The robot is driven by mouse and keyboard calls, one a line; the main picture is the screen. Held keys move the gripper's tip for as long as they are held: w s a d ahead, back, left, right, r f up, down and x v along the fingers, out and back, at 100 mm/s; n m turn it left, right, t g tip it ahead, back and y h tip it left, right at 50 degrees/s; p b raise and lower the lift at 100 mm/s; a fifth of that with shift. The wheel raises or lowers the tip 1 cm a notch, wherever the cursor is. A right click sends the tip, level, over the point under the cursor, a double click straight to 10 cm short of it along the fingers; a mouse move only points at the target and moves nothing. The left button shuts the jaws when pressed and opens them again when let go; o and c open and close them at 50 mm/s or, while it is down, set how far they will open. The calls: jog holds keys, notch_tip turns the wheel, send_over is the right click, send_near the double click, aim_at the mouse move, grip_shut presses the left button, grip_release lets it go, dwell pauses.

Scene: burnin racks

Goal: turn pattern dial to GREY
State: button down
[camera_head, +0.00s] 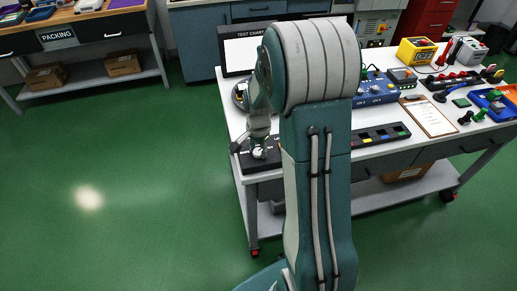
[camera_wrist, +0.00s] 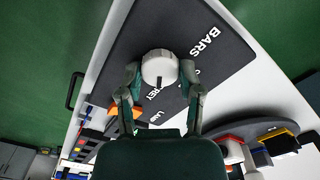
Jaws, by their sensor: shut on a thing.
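The pattern dial is a white round knob (camera_wrist: 160,68) on a dark panel (camera_wrist: 200,30) with white lettering. In the wrist view, BARS is readable at the upper right, and a partly covered word ending in "EY" lies just below the knob. A small dark mark shows on the knob's lower edge. My gripper (camera_wrist: 160,78) is shut on the knob, one finger on each side. The knob and the panel (camera_head: 246,163) also show in the head view, at the table's front left corner, below my gripper (camera_head: 259,149). Some labels are hidden.
A TEST CHART board (camera_head: 240,50) stands behind the dial. A blue box (camera_head: 376,92), a strip with coloured squares (camera_head: 380,135) and a clipboard (camera_head: 430,117) lie to the right on the white table. Green floor is clear to the left.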

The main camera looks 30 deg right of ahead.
aim_at(257, 151)
jog(key=shift+s+a+f, duration=0.1)
jog(key=shift+s, duration=0.05)
jog(key=shift+c, duration=1.3)
grip_release()
jog(key=shift+w+r, duration=0.2)
jog(key=shift+r, duration=0.35)
notch_tip(257, 151, up, 11)
